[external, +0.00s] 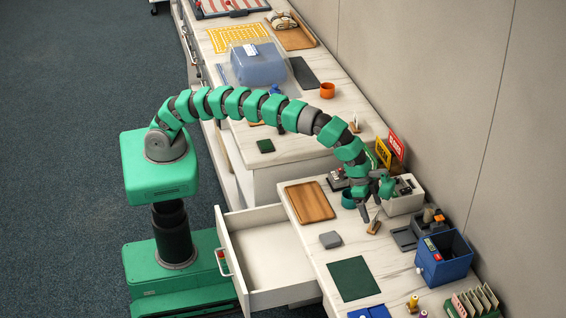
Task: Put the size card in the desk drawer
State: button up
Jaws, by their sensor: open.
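The desk drawer (262,262) is pulled out at the lower middle, and its visible white inside is empty. My gripper (373,214) is open and points down over the right part of the desk. A small brown block with a pale edge (375,227) stands just below its fingertips. I cannot tell if they touch it, or if it bears the size card. Several cards (477,300) stand in a green rack at the lower right. No print can be read, so I cannot tell which card is the size card.
A wooden tray (310,202), a grey box (330,240) and a dark green mat (353,278) lie on the desk top. A blue bin (444,257), a white box (403,195) and a teal cup (348,199) stand near my gripper. The wall bounds the right side.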

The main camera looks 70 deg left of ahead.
aim_at(375, 219)
jog(key=shift+x, duration=1.75)
jog(key=shift+w+d+f+b, duration=0.1)
jog(key=shift+d+f+b, duration=0.35)
jog(key=shift+f, duration=0.55)
jog(key=c, duration=1.1)
jog(key=shift+c, duration=0.2)
jog(key=shift+r, duration=0.15)
jog(key=shift+r+p, duration=0.45)
jog(key=shift+r, duration=1.35)
jog(key=shift+s+a, duration=0.15)
jog(key=shift+s, duration=0.1)
